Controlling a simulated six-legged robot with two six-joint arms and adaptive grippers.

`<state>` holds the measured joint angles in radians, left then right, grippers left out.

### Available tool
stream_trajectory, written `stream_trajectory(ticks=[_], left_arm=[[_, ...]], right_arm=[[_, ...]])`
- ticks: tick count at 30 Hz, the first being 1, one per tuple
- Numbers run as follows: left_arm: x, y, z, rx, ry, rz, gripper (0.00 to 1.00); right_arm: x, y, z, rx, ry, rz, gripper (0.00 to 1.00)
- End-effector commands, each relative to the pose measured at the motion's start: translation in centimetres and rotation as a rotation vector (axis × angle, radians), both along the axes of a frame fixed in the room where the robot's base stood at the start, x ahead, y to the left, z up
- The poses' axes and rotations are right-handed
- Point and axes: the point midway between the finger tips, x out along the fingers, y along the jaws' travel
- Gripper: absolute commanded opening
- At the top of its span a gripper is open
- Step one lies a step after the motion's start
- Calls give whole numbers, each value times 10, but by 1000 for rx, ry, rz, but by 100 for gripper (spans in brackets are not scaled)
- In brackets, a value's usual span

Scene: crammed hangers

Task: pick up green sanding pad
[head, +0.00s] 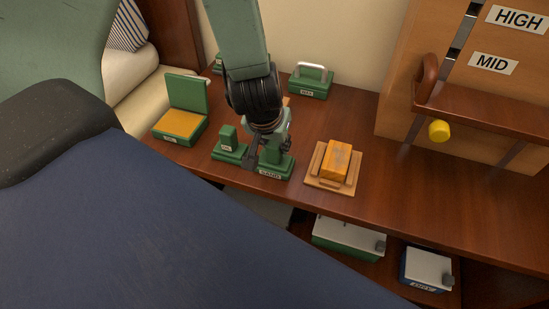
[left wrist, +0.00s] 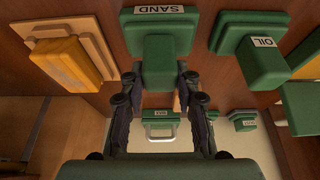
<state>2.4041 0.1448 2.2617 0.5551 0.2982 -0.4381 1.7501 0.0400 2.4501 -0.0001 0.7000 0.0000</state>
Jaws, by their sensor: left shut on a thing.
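The green sanding pad (head: 276,169) has a block-shaped grip on a flat base with a SAND label. It stands upright at the front of the brown wooden shelf in the head view. My left gripper (head: 272,146) comes down on it from above and is shut on its grip. In the left wrist view the pad (left wrist: 158,48) sits between the fingers of the left gripper (left wrist: 160,82). The fingers and wrist hide part of the pad in the head view. I cannot tell whether its base touches the shelf. My right gripper is not in view.
A similar green OIL pad (head: 230,150) stands close on the left. An orange block on a wooden tray (head: 322,184) is on the right. An open green box (head: 180,120) and a handled green block (head: 309,84) stand nearby. A yellow knob (head: 438,130) sticks out at right.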

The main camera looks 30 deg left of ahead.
Motion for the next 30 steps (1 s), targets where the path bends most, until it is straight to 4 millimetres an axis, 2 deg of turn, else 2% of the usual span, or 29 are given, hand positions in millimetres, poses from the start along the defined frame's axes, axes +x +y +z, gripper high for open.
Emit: stream_trajectory(ticks=[17,23,30], left_arm=[[1,0,2,0,-2,0,0],[1,0,22,0,-3,1,0],[1,0,61,0,-2,0,0]], right_arm=[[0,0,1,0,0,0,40],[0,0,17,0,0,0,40],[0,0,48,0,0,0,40]])
